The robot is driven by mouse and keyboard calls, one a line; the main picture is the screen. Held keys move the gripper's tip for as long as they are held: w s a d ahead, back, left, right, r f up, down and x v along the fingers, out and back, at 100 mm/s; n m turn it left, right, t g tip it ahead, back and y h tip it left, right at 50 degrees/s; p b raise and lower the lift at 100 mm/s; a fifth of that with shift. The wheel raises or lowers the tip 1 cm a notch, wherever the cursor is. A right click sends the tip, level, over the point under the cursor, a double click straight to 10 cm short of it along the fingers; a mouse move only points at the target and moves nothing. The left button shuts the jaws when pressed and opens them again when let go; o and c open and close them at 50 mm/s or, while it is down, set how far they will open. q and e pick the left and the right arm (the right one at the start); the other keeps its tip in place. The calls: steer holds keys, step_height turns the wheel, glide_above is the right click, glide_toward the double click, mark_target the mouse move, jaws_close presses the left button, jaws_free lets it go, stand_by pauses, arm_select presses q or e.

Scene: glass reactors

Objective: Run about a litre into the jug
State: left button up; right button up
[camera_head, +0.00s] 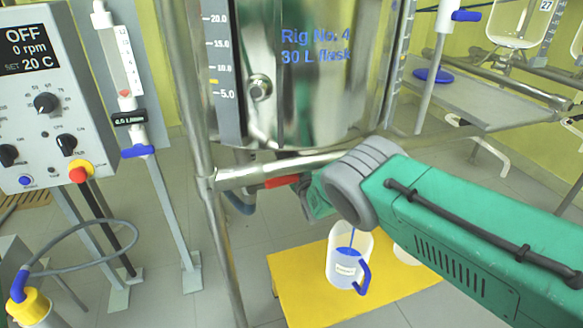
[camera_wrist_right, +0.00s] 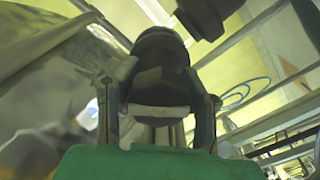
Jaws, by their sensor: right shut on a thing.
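The clear jug (camera_head: 340,271) stands upright on a yellow platform (camera_head: 303,290) below the glass vessel (camera_head: 310,100) marked "Rig No. 4, 30 L flask". It has a blue handle (camera_head: 364,279) and a white label. A thin blue streak (camera_head: 352,238) runs down into it, and a blue patch shows inside. A red lever (camera_head: 280,182) lies under the vessel's lower rail. My right gripper (camera_head: 303,188) is at the lever's right end, partly hidden by my arm. In the wrist view my right gripper (camera_wrist_right: 160,108) is closed around a dark rounded part. My left gripper is out of view.
A metal frame rail (camera_head: 255,172) and post (camera_head: 222,235) stand close to my gripper. A white round container (camera_head: 406,254) stands right of the jug, partly behind my arm. A control box (camera_head: 45,95) reading OFF is at left.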

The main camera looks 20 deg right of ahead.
steer(key=shift+a+f+n, duration=0.1)
steer(key=shift+f+n, duration=0.05)
steer(key=shift+n, duration=0.25)
steer(key=o, duration=1.3)
steer(key=shift+s, duration=0.1)
steer(key=shift+s, duration=0.55)
steer(key=s, duration=1)
steer(key=shift+s, duration=0.4)
